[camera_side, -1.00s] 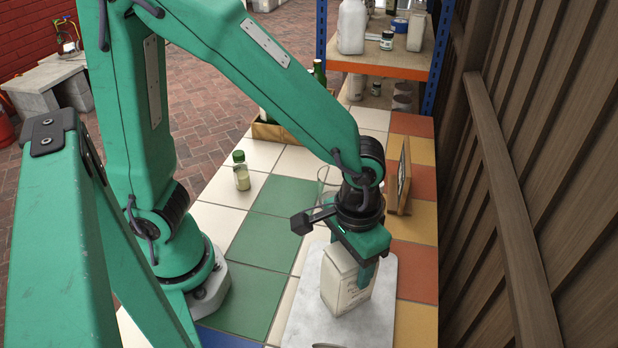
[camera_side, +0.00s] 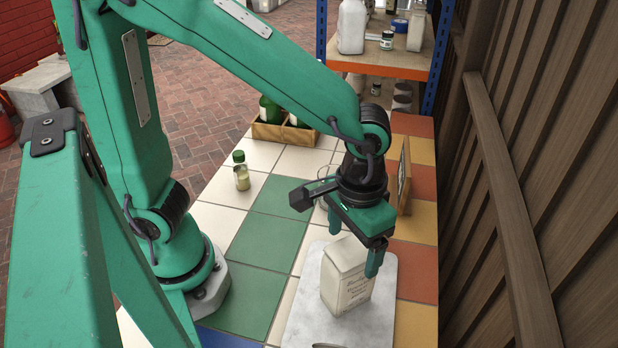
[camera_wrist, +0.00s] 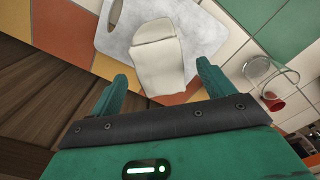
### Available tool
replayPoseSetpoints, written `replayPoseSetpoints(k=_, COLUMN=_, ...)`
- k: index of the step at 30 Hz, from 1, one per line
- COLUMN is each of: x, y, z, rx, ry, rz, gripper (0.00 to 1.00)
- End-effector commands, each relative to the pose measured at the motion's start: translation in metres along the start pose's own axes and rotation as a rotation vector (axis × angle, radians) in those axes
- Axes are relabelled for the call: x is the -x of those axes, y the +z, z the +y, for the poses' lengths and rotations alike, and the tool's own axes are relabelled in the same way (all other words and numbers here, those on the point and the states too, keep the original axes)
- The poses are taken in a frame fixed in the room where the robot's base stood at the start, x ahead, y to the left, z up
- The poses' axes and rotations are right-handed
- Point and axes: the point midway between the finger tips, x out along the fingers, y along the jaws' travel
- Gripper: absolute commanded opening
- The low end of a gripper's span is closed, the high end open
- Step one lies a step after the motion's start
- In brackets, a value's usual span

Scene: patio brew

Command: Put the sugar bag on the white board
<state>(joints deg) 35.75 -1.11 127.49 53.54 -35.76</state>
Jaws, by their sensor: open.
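The cream sugar bag (camera_side: 346,280) stands upright on the white board (camera_side: 305,318), with printed text on its front. In the wrist view the bag (camera_wrist: 156,58) lies ahead of the fingertips, on the board (camera_wrist: 200,35). My gripper (camera_side: 354,250) is open and just above the bag, with its fingers apart and nothing between them. In the wrist view my gripper (camera_wrist: 163,80) also shows spread fingers on either side of the bag's near end, clear of it.
A glass jug (camera_wrist: 268,80) stands close to my gripper. A small green-capped bottle (camera_side: 241,172), a wooden crate with green bottles (camera_side: 283,134) and a wooden frame (camera_side: 404,178) stand on the tiles. A wooden wall (camera_side: 540,180) borders the right.

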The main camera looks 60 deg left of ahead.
Motion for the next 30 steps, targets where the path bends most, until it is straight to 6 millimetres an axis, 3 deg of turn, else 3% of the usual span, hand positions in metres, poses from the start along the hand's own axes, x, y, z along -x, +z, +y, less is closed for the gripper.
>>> replayPoseSetpoints(k=6, x=0.038, y=-0.001, z=0.000, rx=0.000, ry=0.003, rz=0.004, gripper=0.81)
replayPoseSetpoints(k=13, x=0.066, y=0.000, z=0.000, rx=0.000, ry=0.001, rz=0.002, gripper=0.81)
replayPoseSetpoints(k=30, x=0.076, y=0.000, z=0.000, rx=0.000, ry=0.000, rz=0.000, gripper=0.81)
